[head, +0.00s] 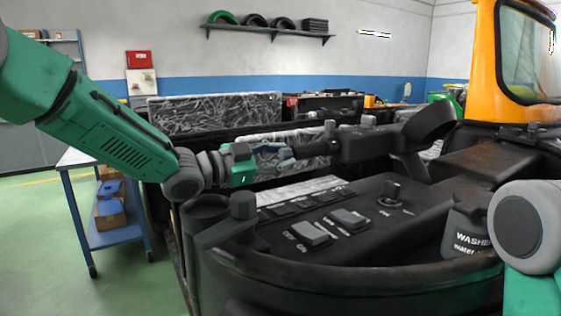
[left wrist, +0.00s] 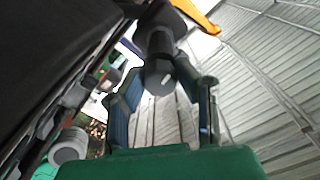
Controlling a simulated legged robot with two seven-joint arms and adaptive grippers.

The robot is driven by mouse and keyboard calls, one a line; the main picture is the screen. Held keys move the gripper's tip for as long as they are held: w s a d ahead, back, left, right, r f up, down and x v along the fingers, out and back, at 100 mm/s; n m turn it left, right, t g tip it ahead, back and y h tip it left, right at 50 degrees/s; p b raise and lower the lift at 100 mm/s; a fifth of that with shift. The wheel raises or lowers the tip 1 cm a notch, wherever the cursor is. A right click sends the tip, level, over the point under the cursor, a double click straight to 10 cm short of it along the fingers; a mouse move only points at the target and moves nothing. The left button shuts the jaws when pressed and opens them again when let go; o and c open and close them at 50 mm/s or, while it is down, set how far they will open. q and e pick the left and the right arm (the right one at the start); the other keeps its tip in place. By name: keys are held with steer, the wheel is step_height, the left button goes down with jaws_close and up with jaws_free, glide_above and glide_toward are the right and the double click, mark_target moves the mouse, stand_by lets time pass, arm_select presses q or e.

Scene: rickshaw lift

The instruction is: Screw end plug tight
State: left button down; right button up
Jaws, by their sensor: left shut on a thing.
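My left gripper (head: 286,155) reaches in from the left above the black control panel, at the near end of a dark bar (head: 362,146). In the left wrist view the left gripper (left wrist: 160,92) has its two blue-grey fingers on either side of a dark round-ended cylinder, which looks like the end plug (left wrist: 158,74). The gripper is shut on it. The plug lines up with a dark shaft behind it. How far it is threaded in I cannot tell. In the head view the fingers largely hide it. My right gripper is out of view; only part of that arm shows at right.
The control panel (head: 335,212) with switches and a knob (head: 390,192) lies just below the gripper. A black washer-fluid bottle (head: 466,228) stands at right, below the orange cab frame (head: 484,70). A blue cart (head: 112,213) with boxes stands at left on open green floor.

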arm_select(q)
steer(key=shift+r+m+b, duration=0.1)
steer(key=shift+m+b, duration=0.65)
steer(key=shift+m, duration=0.85)
steer(key=c, duration=1.4)
jaws_free()
steer(key=shift+c, duration=0.2)
steer(key=shift+o, duration=1.1)
steer(key=shift+w+d, duration=0.1)
steer(key=shift+d, duration=0.05)
